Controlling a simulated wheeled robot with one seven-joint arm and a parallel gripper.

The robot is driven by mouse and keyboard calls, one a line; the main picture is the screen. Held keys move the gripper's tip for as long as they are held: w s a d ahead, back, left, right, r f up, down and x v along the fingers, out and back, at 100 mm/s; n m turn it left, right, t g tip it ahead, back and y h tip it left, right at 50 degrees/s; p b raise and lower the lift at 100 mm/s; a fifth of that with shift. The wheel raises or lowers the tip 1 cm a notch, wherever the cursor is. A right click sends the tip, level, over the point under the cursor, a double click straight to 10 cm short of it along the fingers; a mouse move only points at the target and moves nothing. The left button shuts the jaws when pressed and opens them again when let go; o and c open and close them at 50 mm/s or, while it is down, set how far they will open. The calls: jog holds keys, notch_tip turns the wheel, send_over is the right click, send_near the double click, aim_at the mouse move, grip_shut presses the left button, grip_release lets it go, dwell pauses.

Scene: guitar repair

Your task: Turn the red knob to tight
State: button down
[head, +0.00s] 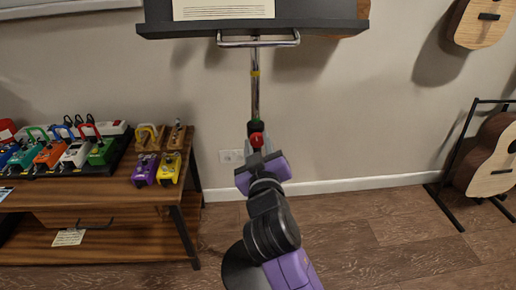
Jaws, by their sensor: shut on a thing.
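The red knob (256,139) sits on the upright pole of a music stand (255,95), in the middle of the head view. My gripper (257,150) reaches up to the knob from below and is shut on it. The gripper's fingers and the knob's lower part are hard to make out at this size. My purple and black arm hides the lower pole and the stand's foot. A yellow band and a green band show on the pole above the knob. The stand's dark tray (180,30) holds a sheet of paper (222,9).
A wooden table (100,195) with several coloured pedals stands at the left, its right leg near my arm. An acoustic guitar (490,165) rests on a black floor stand at the right. Another guitar (478,28) hangs on the wall. The floor (370,225) between is clear.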

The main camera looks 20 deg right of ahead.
jog(key=shift+f+m, duration=0.1)
jog(key=shift+m, duration=0.3)
jog(key=c, duration=1)
grip_release()
jog(key=v, duration=0.8)
jog(key=shift+p, duration=0.4)
jog(key=shift+w, duration=0.1)
